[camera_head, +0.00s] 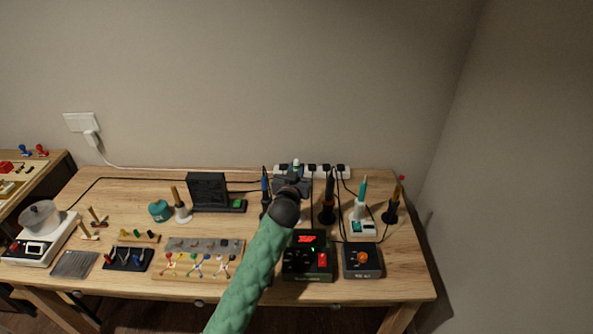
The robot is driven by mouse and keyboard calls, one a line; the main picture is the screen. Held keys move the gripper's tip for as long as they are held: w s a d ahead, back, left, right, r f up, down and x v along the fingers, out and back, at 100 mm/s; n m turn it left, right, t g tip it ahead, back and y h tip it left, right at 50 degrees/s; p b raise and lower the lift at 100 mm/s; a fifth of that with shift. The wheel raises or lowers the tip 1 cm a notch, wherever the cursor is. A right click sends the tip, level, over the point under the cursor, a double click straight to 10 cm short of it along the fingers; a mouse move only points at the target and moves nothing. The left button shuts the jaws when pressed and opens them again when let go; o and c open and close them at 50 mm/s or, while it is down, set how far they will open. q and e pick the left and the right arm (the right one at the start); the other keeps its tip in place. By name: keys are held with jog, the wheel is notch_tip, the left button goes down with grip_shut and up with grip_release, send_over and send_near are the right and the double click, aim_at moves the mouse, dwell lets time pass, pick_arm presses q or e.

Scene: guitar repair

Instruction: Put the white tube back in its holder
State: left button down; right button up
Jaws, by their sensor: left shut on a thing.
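My left arm's green sleeve comes up from the bottom middle, and my left gripper (293,182) is over the back of the workbench, mostly seen from behind. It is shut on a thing. A small whitish piece with a greenish top (296,163) shows just above the gripper and looks like the white tube's upper end; the rest is hidden by the gripper. The tube's holder cannot be made out clearly; the gripper and wrist cover that part of the bench. My right gripper is not in view.
A white power strip (338,171) lies behind. A red-display station (308,262) and grey box (361,261) stand in front.

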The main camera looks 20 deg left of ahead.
pick_arm(q)
jog(key=shift+f, duration=0.1)
jog(key=shift+f+b, duration=1.35)
jog(key=shift+f, duration=0.65)
jog(key=c, duration=0.6)
grip_release()
jog(key=shift+f, duration=0.1)
